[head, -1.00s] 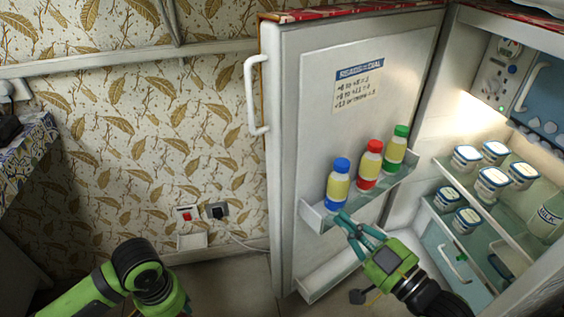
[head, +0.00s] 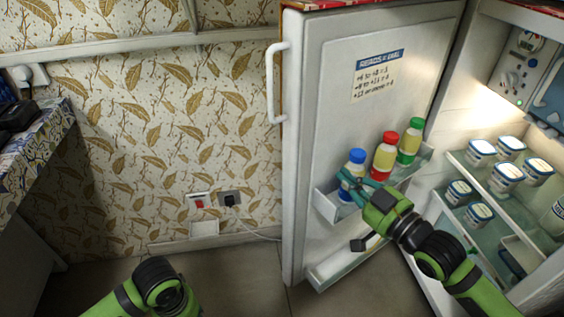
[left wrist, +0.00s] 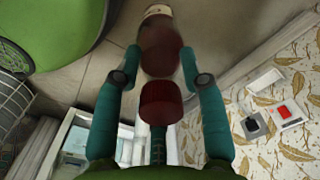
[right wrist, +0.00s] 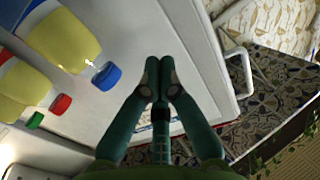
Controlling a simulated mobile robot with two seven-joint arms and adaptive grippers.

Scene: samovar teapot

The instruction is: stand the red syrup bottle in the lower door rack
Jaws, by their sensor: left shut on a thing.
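The red syrup bottle (left wrist: 160,48) is dark red with a red cap and a pale label at its far end. My left gripper (left wrist: 162,79) is shut on it, one finger on each side, cap toward the palm. In the head view only my left arm shows at the lower left; its gripper and the bottle are out of sight. The lower door rack (head: 345,262) is low on the open fridge door, and its visible part looks empty. My right gripper (head: 352,186) is at the upper rack by the blue-capped bottle; in the right wrist view its fingertips (right wrist: 162,76) meet, with nothing between them.
The upper door rack (head: 326,206) holds blue-capped (head: 356,160), red-capped (head: 384,158) and green-capped (head: 409,145) bottles. My right forearm crosses in front of the fridge opening. Fridge shelves (head: 470,165) with several tubs are at right. The floor left of the door is clear.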

